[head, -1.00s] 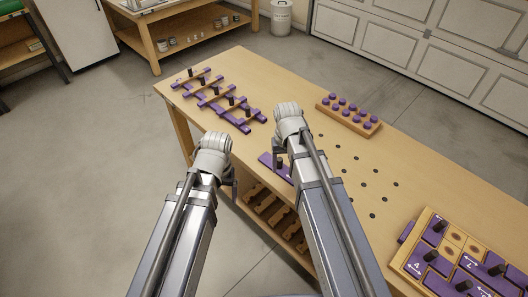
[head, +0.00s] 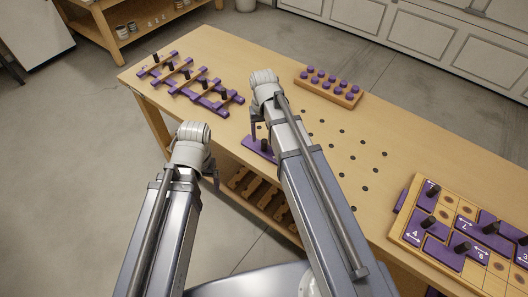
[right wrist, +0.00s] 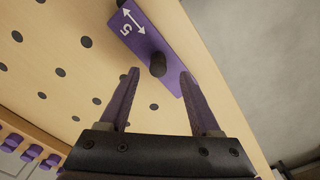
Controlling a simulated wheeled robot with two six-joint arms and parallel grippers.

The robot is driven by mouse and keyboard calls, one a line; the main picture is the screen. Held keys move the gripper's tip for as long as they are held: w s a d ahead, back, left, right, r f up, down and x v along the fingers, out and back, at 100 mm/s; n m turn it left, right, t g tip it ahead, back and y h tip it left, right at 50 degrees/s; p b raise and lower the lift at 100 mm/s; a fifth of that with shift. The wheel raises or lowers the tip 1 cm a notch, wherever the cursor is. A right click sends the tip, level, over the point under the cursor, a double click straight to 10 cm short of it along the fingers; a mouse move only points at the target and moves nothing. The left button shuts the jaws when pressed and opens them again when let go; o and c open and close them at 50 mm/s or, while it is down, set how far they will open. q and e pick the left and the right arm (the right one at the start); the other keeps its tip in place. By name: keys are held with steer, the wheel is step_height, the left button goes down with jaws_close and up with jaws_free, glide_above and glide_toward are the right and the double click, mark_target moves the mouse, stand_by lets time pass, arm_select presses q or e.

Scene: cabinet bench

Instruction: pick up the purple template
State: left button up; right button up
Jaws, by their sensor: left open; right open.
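A flat purple template (head: 259,149) with a black knob lies on the bench near its front edge, partly hidden by my right arm. The right wrist view shows this template (right wrist: 144,38) with a white "5", an arrow and the knob (right wrist: 157,65). My right gripper (head: 258,132) is over it, open and empty. In the right wrist view its fingertips (right wrist: 159,76) appear to either side of the knob; I cannot tell how far above it they are. My left gripper (head: 211,176) is open and empty, off the bench's front edge.
A wooden tray (head: 397,236) with purple numbered templates stands at the right. A purple rack with black pegs (head: 190,81) is at the left, and a block with purple knobs (head: 327,87) at the back. The holed bench top (head: 345,155) between is clear. Shapes sit on a shelf (head: 240,200) below.

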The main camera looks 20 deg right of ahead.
mark_target(264, 141)
steer(key=shift+s+d+f+b, duration=0.1)
steer(key=shift+f+b, duration=1.25)
steer(key=shift+s+d+f+b, duration=0.1)
steer(key=shift+f+b, duration=1.2)
steer(key=shift+r, duration=0.1)
jaws_close()
